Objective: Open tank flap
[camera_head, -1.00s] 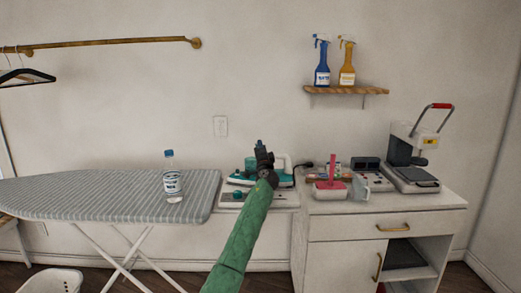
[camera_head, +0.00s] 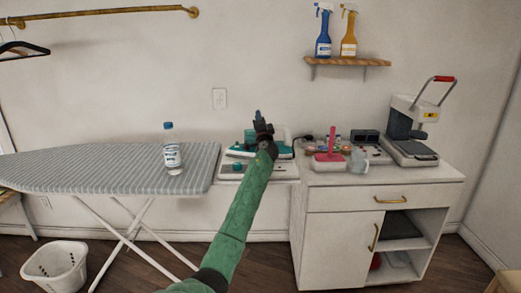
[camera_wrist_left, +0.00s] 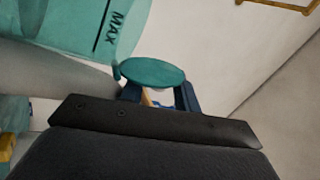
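The teal and white steam iron (camera_head: 284,152) sits on its station (camera_head: 232,174) at the right end of the ironing board. My left gripper (camera_head: 259,114) is over it, and my green arm hides part of it. In the left wrist view the teal tank (camera_wrist_left: 75,25) with its MAX mark fills the upper left. The round teal tank flap (camera_wrist_left: 152,72) stands out from the tank's side, in front of my left gripper's dark fingers (camera_wrist_left: 159,97). The fingers are apart; whether they touch the flap is unclear. My right gripper is out of view.
A water bottle (camera_head: 172,152) stands on the striped ironing board (camera_head: 100,170). The white cabinet (camera_head: 335,235) on the right holds a pink-handled tool (camera_head: 330,150), small items and a press (camera_head: 408,135). A laundry basket (camera_head: 55,268) is on the floor.

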